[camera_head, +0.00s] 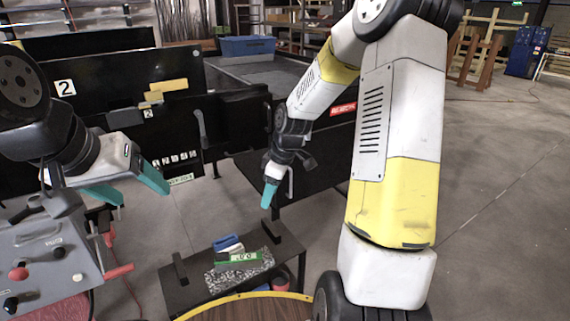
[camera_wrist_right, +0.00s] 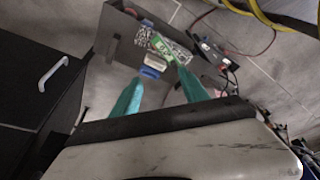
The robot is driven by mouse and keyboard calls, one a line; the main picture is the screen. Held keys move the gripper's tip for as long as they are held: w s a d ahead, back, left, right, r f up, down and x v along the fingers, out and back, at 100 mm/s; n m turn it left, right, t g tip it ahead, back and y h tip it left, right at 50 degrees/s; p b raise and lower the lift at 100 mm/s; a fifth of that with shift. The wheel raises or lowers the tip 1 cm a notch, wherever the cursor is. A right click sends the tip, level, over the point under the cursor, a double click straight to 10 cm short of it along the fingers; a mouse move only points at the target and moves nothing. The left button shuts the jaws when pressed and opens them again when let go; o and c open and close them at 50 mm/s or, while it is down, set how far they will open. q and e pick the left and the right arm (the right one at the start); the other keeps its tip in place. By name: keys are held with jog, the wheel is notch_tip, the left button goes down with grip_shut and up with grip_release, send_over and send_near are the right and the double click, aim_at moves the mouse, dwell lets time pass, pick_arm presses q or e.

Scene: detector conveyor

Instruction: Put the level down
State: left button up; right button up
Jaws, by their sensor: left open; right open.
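A green level (camera_head: 240,258) with a pale label lies on a speckled pad (camera_head: 222,281) on a small dark table (camera_head: 183,292). The level also shows in the right wrist view (camera_wrist_right: 161,46), beyond my fingers. My right gripper (camera_head: 270,194) hangs above and behind the table, apart from the level. In the right wrist view its teal fingers (camera_wrist_right: 160,83) are spread, with nothing between them. My left gripper (camera_head: 143,197) is open and empty at the left, above the grey control box and away from the table.
A blue-and-white object (camera_head: 228,243) sits just behind the level. A grey control box (camera_head: 45,262) with knobs and red handles stands at the left. A black conveyor machine (camera_head: 240,125) carrying a blue bin (camera_head: 247,46) is behind. A yellow-edged round wooden surface (camera_head: 250,309) is in front.

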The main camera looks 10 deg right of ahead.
jog(key=s+d+r+m+t+h, duration=0.1)
jog(key=s+r+m, duration=0.2)
jog(key=s+r, duration=0.35)
jog(key=s+d+r+m+t, duration=0.1)
jog(key=s+r+m, duration=0.2)
jog(key=r, duration=0.6)
jog(key=s+r+m+t, duration=0.2)
jog(key=s+r+m, duration=0.3)
jog(key=s, duration=0.7)
jog(key=shift+s+r+m+t, duration=0.15)
jog(key=shift+r+m+t, duration=0.15)
jog(key=shift+r, duration=0.15)
